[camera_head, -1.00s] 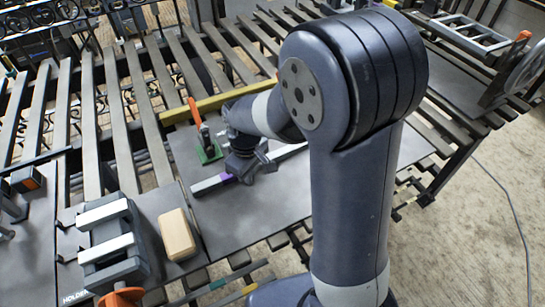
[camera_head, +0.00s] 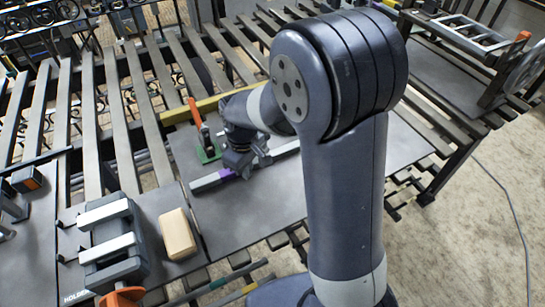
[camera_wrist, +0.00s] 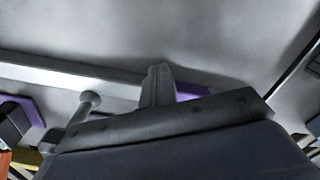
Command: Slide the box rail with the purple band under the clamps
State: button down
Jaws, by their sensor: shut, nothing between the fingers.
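The box rail (camera_head: 208,182) is a long, light grey bar lying slantwise on the dark table plate. Its purple band (camera_head: 228,173) is near the left end, beside my gripper. My gripper (camera_head: 243,173) is shut and empty, low at the rail. In the wrist view the fingers (camera_wrist: 158,75) overlap the rail (camera_wrist: 60,75), with the purple band (camera_wrist: 195,92) partly hidden behind them; contact is unclear. A clamp with an orange handle (camera_head: 194,112) and green base (camera_head: 208,152) stands behind the rail. My arm may hide any other clamp.
A yellow bar (camera_head: 180,115) lies behind the clamp. A wooden block (camera_head: 178,234) and a dark holder with two pale bars (camera_head: 108,228) stand at the front left. The plate in front of the rail (camera_head: 250,215) is clear.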

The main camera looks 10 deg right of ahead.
jog(key=shift+w+a, duration=0.3)
jog(key=shift+w, duration=0.65)
jog(key=shift+s, duration=0.1)
jog(key=shift+s+d, duration=0.2)
jog(key=shift+s, duration=0.4)
jog(key=shift+s+d, duration=0.2)
jog(key=shift+s, duration=0.35)
notch_tip(320, 180, up, 8)
jog(key=p, duration=0.6)
